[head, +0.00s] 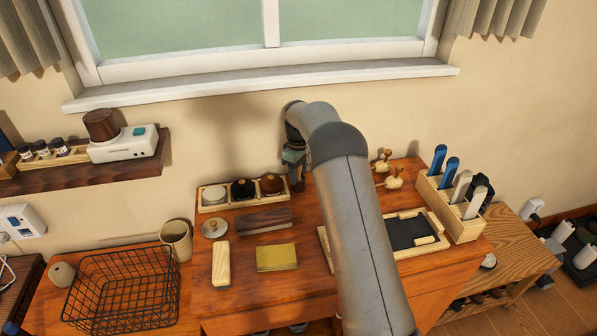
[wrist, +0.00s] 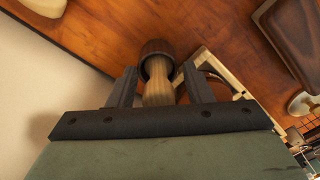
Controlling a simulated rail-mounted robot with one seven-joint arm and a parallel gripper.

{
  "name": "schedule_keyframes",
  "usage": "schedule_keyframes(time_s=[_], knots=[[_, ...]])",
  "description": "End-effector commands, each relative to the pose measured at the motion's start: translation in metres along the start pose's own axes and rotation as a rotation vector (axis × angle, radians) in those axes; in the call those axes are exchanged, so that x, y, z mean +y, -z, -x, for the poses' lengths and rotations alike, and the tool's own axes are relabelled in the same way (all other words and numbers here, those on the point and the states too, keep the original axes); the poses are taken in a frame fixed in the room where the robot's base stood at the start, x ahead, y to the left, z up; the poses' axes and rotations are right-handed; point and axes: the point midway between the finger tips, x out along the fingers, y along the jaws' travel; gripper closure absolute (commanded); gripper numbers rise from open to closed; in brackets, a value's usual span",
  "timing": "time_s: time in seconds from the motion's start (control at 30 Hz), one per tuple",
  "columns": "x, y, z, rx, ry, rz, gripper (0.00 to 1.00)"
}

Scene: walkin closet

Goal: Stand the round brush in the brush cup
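My gripper (wrist: 160,80) points down at the back of the wooden desk; in the head view (head: 296,178) my arm partly hides it. In the wrist view its two fingers stand apart, either side of a pale wooden handle (wrist: 158,92) with a dark brown round end (wrist: 157,48) beyond. This looks like the round brush, upright on the desk. Narrow gaps show between fingers and handle. In the head view only a dark bit of it shows below the gripper. A beige cup (head: 176,241), apparently the brush cup, stands left on the desk behind the wire basket.
A tray with three round tins (head: 243,190) sits left of my gripper. The wire basket (head: 122,290) is near the cup. A holder with upright handles (head: 463,222) stands right.

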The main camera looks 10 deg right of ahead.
Motion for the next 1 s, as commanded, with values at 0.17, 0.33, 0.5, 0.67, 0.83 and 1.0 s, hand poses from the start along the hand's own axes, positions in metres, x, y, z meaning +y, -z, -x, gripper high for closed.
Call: schedule_keyframes(time_s=[0.17,0.33,0.5,0.67,0.83,1.0], knots=[[0.002,-0.003,-0.005,-0.005,0.000,-0.004,0.47],[0.002,-0.003,0.002,-0.003,-0.002,-0.005,0.47],[0.002,-0.001,0.033,0.002,-0.004,-0.004,0.47],[0.000,-0.001,0.070,0.003,-0.006,-0.002,0.47],[-0.001,-0.001,0.102,0.003,-0.005,-0.001,0.47],[-0.002,-0.001,0.118,0.002,-0.003,0.000,0.47]])
